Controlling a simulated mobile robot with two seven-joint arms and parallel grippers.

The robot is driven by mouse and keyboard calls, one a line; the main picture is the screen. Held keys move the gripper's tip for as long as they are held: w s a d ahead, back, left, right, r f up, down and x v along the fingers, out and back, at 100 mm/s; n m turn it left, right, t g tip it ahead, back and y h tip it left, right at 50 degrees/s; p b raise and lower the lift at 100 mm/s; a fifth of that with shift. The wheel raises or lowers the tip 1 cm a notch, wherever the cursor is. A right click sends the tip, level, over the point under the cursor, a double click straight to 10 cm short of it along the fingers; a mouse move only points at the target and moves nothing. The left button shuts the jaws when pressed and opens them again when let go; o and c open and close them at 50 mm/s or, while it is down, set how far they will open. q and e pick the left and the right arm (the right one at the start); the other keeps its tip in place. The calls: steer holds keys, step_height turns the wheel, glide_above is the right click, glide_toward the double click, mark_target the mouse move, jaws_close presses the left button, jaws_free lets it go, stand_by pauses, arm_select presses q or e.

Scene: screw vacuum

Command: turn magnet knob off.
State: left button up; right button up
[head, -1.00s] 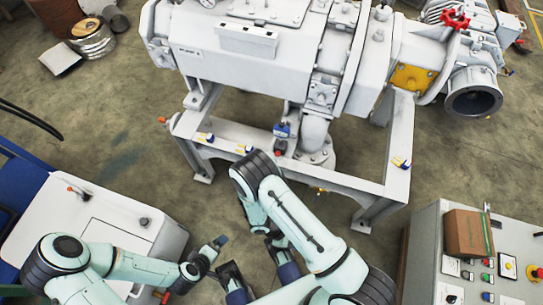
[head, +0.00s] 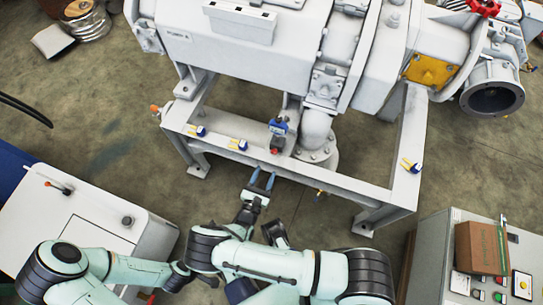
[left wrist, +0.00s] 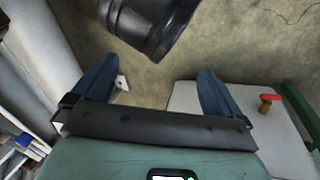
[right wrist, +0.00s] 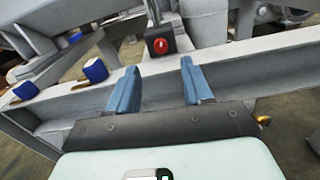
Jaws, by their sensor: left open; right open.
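A small magnet base with a red knob (head: 276,146) sits on the front rail of the grey pump frame, below a blue gauge (head: 278,126). In the right wrist view the red knob (right wrist: 160,46) faces me on a dark block, just beyond and between the fingertips. My right gripper (head: 262,179) is open and empty, in front of the rail, short of the knob. Its blue fingers (right wrist: 160,80) are apart in the right wrist view. My left gripper (left wrist: 152,88) is open and empty in the left wrist view, low by a white cabinet, away from the knob.
A white cabinet (head: 85,215) stands at left, a control box (head: 440,255) with a carton (head: 482,248) at right.

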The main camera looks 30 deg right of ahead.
mark_target(273, 154)
arm_select(q)
steer(key=shift+w+a+f+b, duration=0.2)
steer(key=shift+w+f+b, duration=0.1)
steer(key=shift+w, duration=0.15)
steer(key=shift+w+a+f+b, duration=0.15)
steer(key=shift+w+a+f, duration=0.1)
steer(key=shift+w, duration=0.15)
arm_select(e)
steer(key=x, duration=0.8)
